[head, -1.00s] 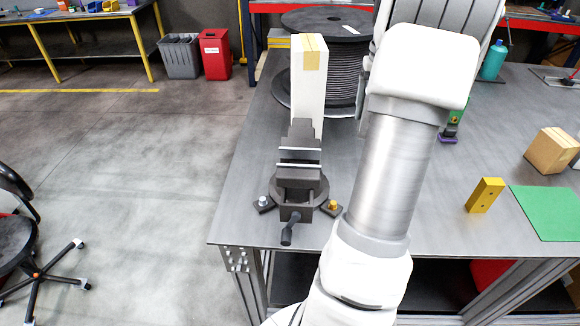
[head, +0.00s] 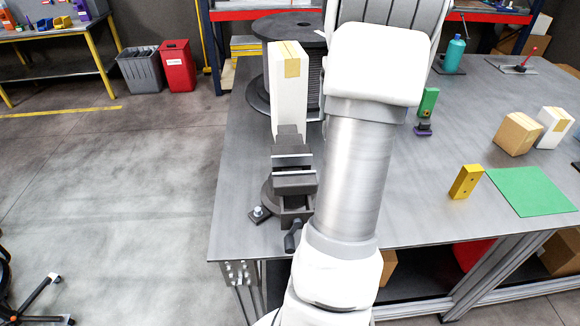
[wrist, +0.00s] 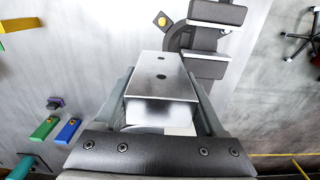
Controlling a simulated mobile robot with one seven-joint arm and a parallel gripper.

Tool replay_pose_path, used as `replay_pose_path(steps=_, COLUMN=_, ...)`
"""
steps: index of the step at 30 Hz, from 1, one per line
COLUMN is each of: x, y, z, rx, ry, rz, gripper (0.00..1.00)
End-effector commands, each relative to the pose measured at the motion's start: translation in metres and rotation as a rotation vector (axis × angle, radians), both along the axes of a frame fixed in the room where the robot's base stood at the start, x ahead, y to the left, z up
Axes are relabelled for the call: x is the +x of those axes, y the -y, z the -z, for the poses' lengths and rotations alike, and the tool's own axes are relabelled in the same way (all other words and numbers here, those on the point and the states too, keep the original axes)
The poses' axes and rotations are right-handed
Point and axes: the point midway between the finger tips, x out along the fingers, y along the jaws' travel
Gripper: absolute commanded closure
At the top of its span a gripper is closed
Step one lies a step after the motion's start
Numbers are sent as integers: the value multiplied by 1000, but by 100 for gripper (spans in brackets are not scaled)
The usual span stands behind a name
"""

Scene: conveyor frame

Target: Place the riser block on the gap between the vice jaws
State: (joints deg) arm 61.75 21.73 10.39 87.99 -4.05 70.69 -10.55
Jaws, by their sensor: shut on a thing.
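The dark grey vice (wrist: 200,40) shows beyond the block at the upper right of that view. Its two light-edged jaws stand apart with a gap between them, and the block is clear of them. In the head view the vice (head: 291,182) stands near the table's left front corner. My arm covers its right side there and hides my gripper and the block.
A tall white box (head: 290,95) stands right behind the vice, with a dark cable spool (head: 258,95) behind it. A yellow block (head: 466,182), a green mat (head: 530,192) and cardboard boxes (head: 516,134) lie to the right. The table between is mostly bare.

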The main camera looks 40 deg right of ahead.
Motion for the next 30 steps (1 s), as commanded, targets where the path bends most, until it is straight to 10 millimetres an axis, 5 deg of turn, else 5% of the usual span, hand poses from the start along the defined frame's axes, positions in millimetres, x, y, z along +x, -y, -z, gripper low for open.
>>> replay_pose_path(steps=15, x=43, y=-88, z=57, rx=-1, ry=0, rz=-5, gripper=100)
replay_pose_path(steps=30, x=48, y=-98, z=102, rx=-1, ry=2, rz=-2, gripper=100)
